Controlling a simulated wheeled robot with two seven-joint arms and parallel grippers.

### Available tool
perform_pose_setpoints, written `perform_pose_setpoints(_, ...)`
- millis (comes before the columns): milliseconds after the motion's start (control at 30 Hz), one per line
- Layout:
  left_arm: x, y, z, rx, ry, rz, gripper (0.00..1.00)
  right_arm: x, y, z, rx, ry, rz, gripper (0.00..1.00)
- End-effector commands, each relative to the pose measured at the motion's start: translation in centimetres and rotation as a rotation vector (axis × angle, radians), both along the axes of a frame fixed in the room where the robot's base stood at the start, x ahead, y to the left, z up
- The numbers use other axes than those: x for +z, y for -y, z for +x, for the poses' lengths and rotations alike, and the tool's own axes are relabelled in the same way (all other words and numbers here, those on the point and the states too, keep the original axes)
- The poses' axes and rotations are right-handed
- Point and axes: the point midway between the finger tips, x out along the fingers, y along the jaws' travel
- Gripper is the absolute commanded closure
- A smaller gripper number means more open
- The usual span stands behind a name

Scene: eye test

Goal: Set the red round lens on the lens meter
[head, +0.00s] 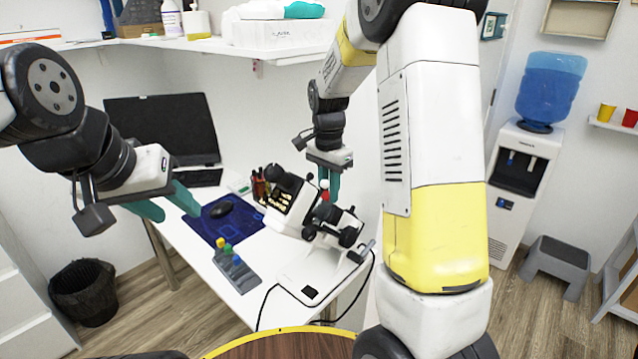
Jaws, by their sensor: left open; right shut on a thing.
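The lens meter (300,208), a white device with black knobs and eyepiece parts, stands on the right part of the white desk. My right gripper (325,183) is above and just behind it, with its teal fingers shut on the small red round lens (325,187). The fingers cover part of the lens, and I cannot tell whether it touches the lens meter. My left gripper (166,207) is open and empty, its teal fingers apart over the left side of the desk.
A grey tray (246,283) with small coloured bottles sits at the desk's front. A black mouse (222,209) lies on a blue mat (205,230) before a dark monitor (165,128). A shelf (190,46) hangs above. A black cable (268,297) runs off the desk's front edge.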

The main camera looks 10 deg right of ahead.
Motion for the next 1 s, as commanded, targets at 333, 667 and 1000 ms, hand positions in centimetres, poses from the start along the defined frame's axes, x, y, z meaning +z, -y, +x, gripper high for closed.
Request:
perform_pose_setpoints(333,0.0,0.0,0.0,0.0,0.0,0.0,0.56,-0.4,-0.14,-0.15,0.0,-0.001,0.0,1.0)
perform_pose_setpoints(667,0.0,0.0,0.0,0.0,0.0,0.0,0.56,-0.55,-0.22,-0.19,0.0,-0.001,-0.001,1.0)
perform_pose_setpoints(1000,0.0,0.0,0.0,0.0,0.0,0.0,0.56,-0.54,-0.21,-0.18,0.0,-0.001,-0.001,0.56)
